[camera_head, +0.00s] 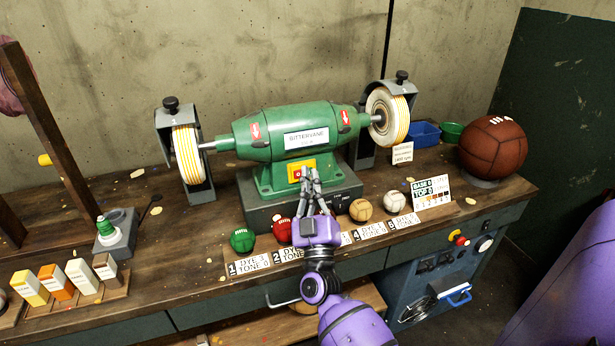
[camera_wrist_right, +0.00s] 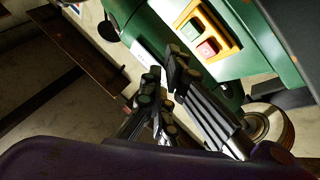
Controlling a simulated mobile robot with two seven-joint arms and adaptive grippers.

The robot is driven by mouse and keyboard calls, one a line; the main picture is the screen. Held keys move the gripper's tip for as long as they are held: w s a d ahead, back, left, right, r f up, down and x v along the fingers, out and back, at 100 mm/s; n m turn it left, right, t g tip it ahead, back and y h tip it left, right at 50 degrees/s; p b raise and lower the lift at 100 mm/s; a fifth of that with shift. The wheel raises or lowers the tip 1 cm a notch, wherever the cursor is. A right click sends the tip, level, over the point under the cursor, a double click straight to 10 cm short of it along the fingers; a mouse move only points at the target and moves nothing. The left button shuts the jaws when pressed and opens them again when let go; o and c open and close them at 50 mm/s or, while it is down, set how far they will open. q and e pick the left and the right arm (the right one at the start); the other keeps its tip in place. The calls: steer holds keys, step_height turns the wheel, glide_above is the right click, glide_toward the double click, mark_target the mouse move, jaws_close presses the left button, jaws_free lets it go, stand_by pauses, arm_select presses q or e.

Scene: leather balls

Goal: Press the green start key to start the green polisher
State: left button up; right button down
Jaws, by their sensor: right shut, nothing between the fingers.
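The green polisher (camera_head: 262,138) stands on a dark base on the wooden bench, with a pale buffing wheel at each end. Its yellow switch plate (camera_head: 310,163) is on the front. In the right wrist view, the green start key (camera_wrist_right: 191,31) and a red key (camera_wrist_right: 208,48) sit side by side on that plate. My right gripper (camera_head: 309,176) is shut and empty, its fingers pointing at the polisher just below the plate. In the right wrist view its fingertips (camera_wrist_right: 165,70) are beside the keys, not over the green one. In the head view the green key is hard to make out. My left gripper is not in view.
Several balls, green (camera_head: 242,240), red (camera_head: 282,230), tan (camera_head: 361,210) and white (camera_head: 396,201), line the bench front behind number cards. A large brown ball (camera_head: 492,146) sits at the right. Dye blocks (camera_head: 57,281) stand at the left. Bare bench (camera_head: 205,222) lies left of the polisher base.

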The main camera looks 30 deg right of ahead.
mark_target(306, 153)
steer(key=shift+w+d+f, duration=0.1)
steer(key=shift+w+d, duration=0.1)
steer(key=shift+w, duration=0.7)
stand_by(0.9)
steer(key=shift+w+d+f, duration=0.1)
steer(key=shift+w, duration=0.3)
steer(key=shift+w+d, duration=0.1)
steer(key=shift+w, duration=0.25)
stand_by(0.6)
steer(key=shift+s, duration=0.1)
steer(key=shift+s+a+p, duration=0.2)
steer(key=shift+s+p, duration=0.2)
steer(key=shift+s, duration=0.3)
